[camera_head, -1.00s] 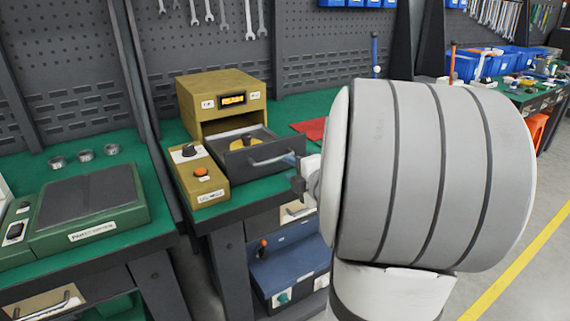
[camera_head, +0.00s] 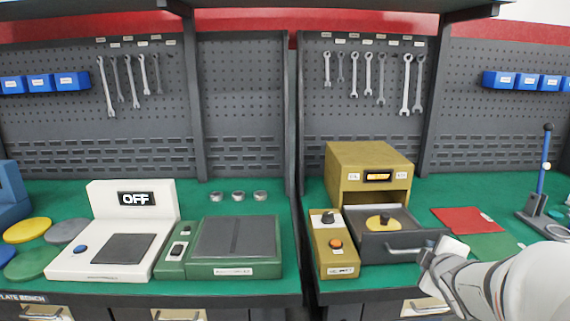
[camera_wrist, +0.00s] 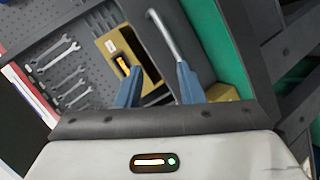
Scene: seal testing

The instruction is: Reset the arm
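My arm reaches in from the lower right of the head view, and my gripper (camera_head: 434,248) is at the right end of the drawer handle (camera_head: 398,251). In the wrist view my two blue fingers (camera_wrist: 159,70) stand apart, so the gripper is open. The silver handle (camera_wrist: 164,34) shows just beyond the fingertips, nearer the right one. I cannot tell whether it touches.
A tan control box (camera_head: 334,259) with an orange button stands left of the drawer. A green device (camera_head: 235,246) and a white device reading OFF (camera_head: 128,212) are farther left. Right are a red mat (camera_head: 464,220) and a blue-handled lever press (camera_head: 545,175).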

